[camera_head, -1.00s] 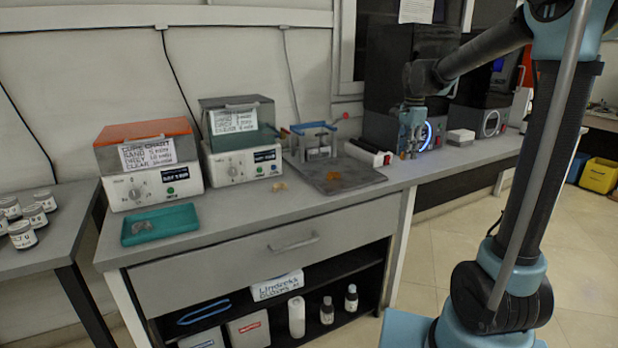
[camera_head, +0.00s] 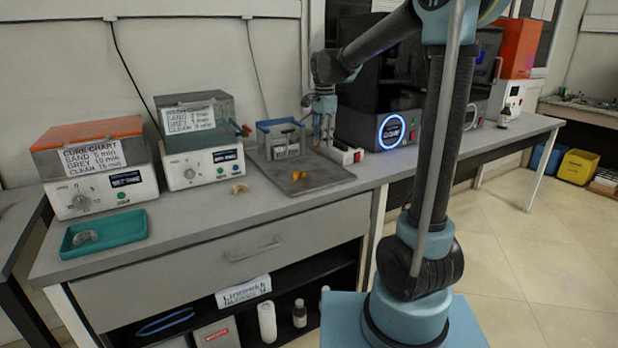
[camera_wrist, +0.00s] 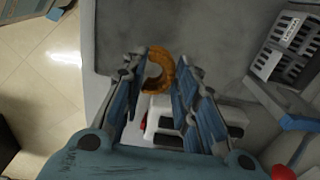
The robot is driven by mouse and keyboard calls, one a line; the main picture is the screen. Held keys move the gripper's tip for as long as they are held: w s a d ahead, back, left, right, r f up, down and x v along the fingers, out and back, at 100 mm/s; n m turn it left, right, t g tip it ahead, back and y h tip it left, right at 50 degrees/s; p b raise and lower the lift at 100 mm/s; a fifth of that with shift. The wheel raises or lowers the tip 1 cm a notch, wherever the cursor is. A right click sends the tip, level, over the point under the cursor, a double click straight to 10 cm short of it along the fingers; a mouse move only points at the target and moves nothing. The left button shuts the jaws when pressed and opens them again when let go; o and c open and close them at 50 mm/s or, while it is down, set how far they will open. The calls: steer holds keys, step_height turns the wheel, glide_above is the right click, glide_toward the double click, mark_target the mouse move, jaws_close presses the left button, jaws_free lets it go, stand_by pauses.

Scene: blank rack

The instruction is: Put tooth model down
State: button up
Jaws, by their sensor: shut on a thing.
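My gripper (camera_wrist: 162,72) is shut on an orange, horseshoe-shaped tooth model (camera_wrist: 158,58), seen between the fingertips in the wrist view. The left finger hides part of it. In the head view my gripper (camera_head: 323,142) hangs low at the back right of the dark metal tray (camera_head: 328,176), and the held model cannot be made out there. An orange piece (camera_head: 298,176) shows on the tray in the head view. A tan arch-shaped model (camera_head: 240,188) lies on the bench, and a grey one (camera_head: 85,237) lies in the teal tray (camera_head: 122,229).
Bench front is mostly clear.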

mark_target(321, 172)
steer(key=shift+a+f, duration=0.15)
steer(key=shift+f, duration=4.9)
steer(key=o, duration=0.8)
